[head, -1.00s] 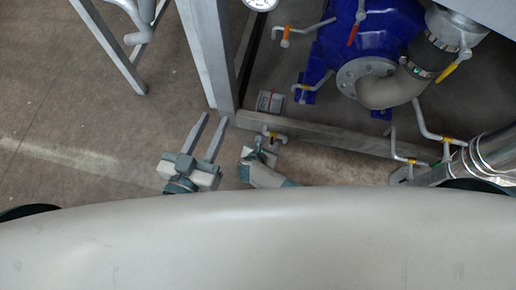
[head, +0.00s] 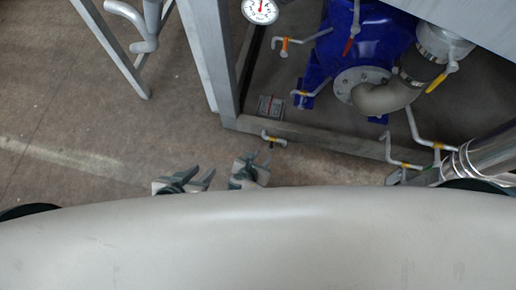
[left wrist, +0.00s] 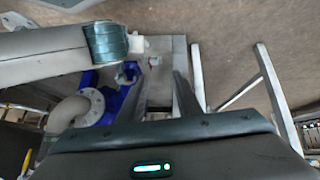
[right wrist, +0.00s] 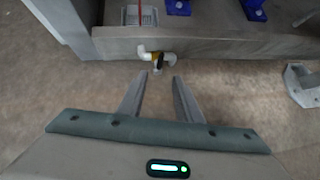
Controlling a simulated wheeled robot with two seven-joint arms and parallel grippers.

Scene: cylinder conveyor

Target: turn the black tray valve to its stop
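The small valve (right wrist: 169,57) sits at the front edge of the grey frame, with a pale elbow, a yellow band and a short black part facing me. It also shows in the head view (head: 273,138). My right gripper (right wrist: 160,76) is open and empty, its fingertips just short of the valve and spread to either side of it. In the head view the right gripper (head: 260,157) is below the valve, apart from it. My left gripper (head: 204,170) is open and empty, further left over the floor. Its fingers also show in the left wrist view (left wrist: 162,75).
The grey frame beam (right wrist: 225,45) runs behind the valve. Beyond it are a blue pump (head: 375,45), several levered valves and a gauge (head: 260,10). A grey post (head: 212,60) stands at the left.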

